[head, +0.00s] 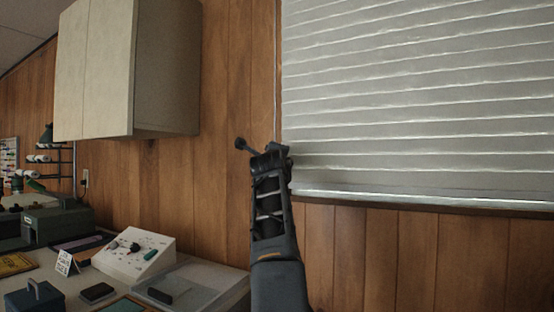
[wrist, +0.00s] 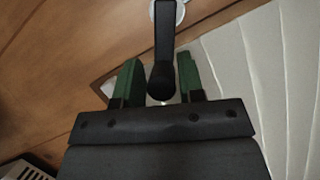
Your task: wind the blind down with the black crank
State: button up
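The black crank (wrist: 165,38) shows in the wrist view, running from a white round mount (wrist: 181,12) at the top down to a rounded black knob (wrist: 162,82). My gripper (wrist: 160,78) has its two green fingers on either side of the knob. A narrow gap seems to show beside the knob, so the fingers look open around it. In the head view my gripper (head: 270,156) is at the blind's lower left corner, with part of the crank (head: 246,146) sticking out to its left. The pale slatted blind (head: 420,100) hangs down to a light bottom rail (head: 420,198).
A wall cabinet (head: 130,70) hangs at the upper left. Below it, a desk holds a sloped white control box (head: 134,252), a green machine (head: 58,226), a small sign (head: 64,262) and a blue box (head: 35,298). The wood wall below the blind is clear.

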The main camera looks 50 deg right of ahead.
jog(key=shift+o, duration=1.2)
jog(key=shift+s, duration=0.1)
jog(key=b+v, duration=0.4)
jog(key=v, duration=0.9)
jog(key=shift+s+a, duration=0.15)
jog(key=shift+a, duration=0.2)
jog(key=shift+f, duration=0.15)
